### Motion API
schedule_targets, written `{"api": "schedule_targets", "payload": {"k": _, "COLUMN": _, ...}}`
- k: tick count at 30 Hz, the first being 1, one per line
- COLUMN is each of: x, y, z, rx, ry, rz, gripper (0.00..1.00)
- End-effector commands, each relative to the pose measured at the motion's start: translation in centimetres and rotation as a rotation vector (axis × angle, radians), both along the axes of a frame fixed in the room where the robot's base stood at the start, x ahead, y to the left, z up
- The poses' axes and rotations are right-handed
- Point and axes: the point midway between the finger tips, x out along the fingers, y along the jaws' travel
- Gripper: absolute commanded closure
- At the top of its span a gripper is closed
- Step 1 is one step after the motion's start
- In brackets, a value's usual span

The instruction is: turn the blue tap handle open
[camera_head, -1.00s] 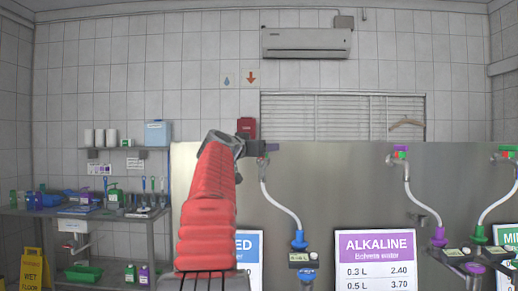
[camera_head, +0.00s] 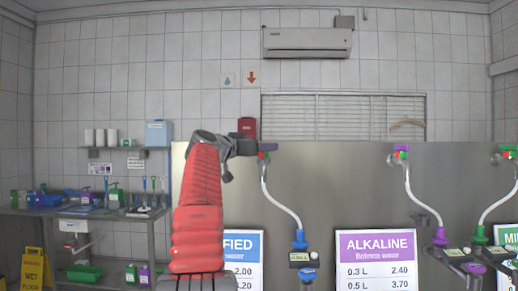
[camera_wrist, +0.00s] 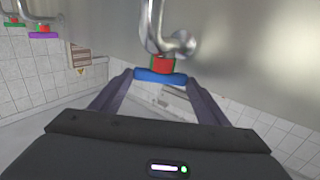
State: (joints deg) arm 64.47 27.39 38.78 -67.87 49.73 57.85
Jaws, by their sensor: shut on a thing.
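The blue tap handle (camera_wrist: 160,77) is a flat blue bar below a red and green collar on a silver tap in the wrist view. It lies across the picture between my two fingertips. My gripper (camera_wrist: 161,84) is shut on it, one finger at each end. In the head view my gripper (camera_head: 250,150) reaches the tap (camera_head: 264,152) from the left, at the top of the steel panel. The blue handle is mostly hidden there behind my gripper.
A white hose (camera_head: 281,205) runs from this tap down to a blue nozzle (camera_head: 299,241). Other taps with hoses stand to the right, one with a purple nozzle (camera_head: 439,237). The steel panel (camera_head: 345,180) is close behind. A sink table (camera_head: 85,213) stands at left.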

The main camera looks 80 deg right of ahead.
Motion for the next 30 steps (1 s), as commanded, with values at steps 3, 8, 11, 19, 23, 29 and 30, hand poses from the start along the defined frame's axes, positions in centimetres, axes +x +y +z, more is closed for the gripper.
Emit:
{"api": "schedule_targets", "payload": {"k": 3, "x": 0.19, "y": -0.16, "z": 0.13, "rx": -0.005, "ry": 0.004, "rz": -0.032, "gripper": 0.54}}
{"api": "schedule_targets", "payload": {"k": 8, "x": 0.23, "y": -0.11, "z": 0.12, "rx": -0.005, "ry": 0.003, "rz": -0.074, "gripper": 0.54}}
{"api": "schedule_targets", "payload": {"k": 11, "x": 0.23, "y": -0.01, "z": 0.11, "rx": -0.006, "ry": 0.001, "rz": -0.092, "gripper": 0.54}}
{"api": "schedule_targets", "payload": {"k": 19, "x": 0.24, "y": 0.07, "z": 0.03, "rx": -0.003, "ry": -0.001, "rz": -0.101, "gripper": 0.54}}
{"api": "schedule_targets", "payload": {"k": 23, "x": 0.25, "y": 0.09, "z": 0.00, "rx": -0.002, "ry": -0.001, "rz": -0.101, "gripper": 0.29}}
{"api": "schedule_targets", "payload": {"k": 29, "x": 0.27, "y": 0.07, "z": -0.01, "rx": -0.002, "ry": -0.001, "rz": -0.100, "gripper": 0.15}}
{"api": "schedule_targets", "payload": {"k": 30, "x": 0.27, "y": 0.07, "z": -0.01, "rx": -0.002, "ry": -0.001, "rz": -0.100, "gripper": 0.12}}
